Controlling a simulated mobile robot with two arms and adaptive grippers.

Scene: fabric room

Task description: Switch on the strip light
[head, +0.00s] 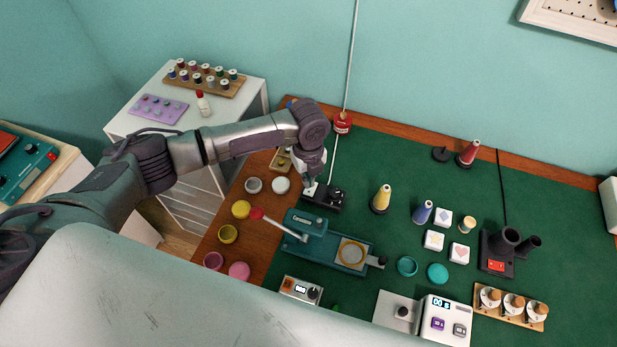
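My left arm comes in from the left and bends down at the wrist over the green worktop. My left gripper (311,183) points down at a small black unit (327,197) with dark round parts on top. The fingertips are at its left end; I cannot tell whether they touch it, and their gap is too small to judge. My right gripper is out of view.
In front of the black unit stands a teal press (325,247) with a red-knobbed lever (257,213). Thread cones, such as a yellow one (382,198), stand to the right. A white cabinet (135,111) with a spool rack (206,78) stands at left.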

